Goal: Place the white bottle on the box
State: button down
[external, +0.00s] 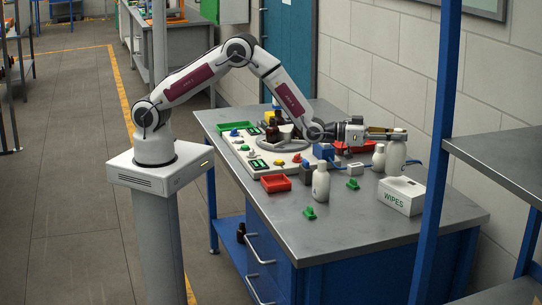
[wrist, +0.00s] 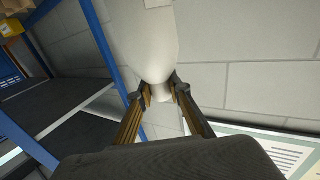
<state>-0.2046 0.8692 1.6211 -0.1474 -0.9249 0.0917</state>
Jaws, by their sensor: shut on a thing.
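In the external view, a white bottle (external: 395,157) hangs upright below my gripper (external: 394,133) at the right side of the table. My gripper is shut on the bottle's neck. In the wrist view, the fingers (wrist: 160,93) close on the narrow neck, and the bottle's pale body (wrist: 143,40) fills the top middle, appearing upside down. The white box (external: 402,197), marked WIPES, stands on the table just below and in front of the bottle. I cannot tell whether the bottle's base touches anything. The box is not recognisable in the wrist view.
Another white bottle (external: 320,182) stands near the table's middle, and a smaller one (external: 379,157) stands close left of the held bottle. A blue post (external: 436,150) rises in front of the table's right side. The front of the tabletop (external: 350,222) is clear.

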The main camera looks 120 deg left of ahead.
aim_at(401, 144)
jog(key=shift+f, duration=1.6)
jog(key=c, duration=1.9)
grip_release()
jog(key=shift+f, duration=0.1)
jog(key=shift+v, duration=2.6)
jog(key=shift+w+r, duration=0.1)
jog(key=shift+r, duration=3.55)
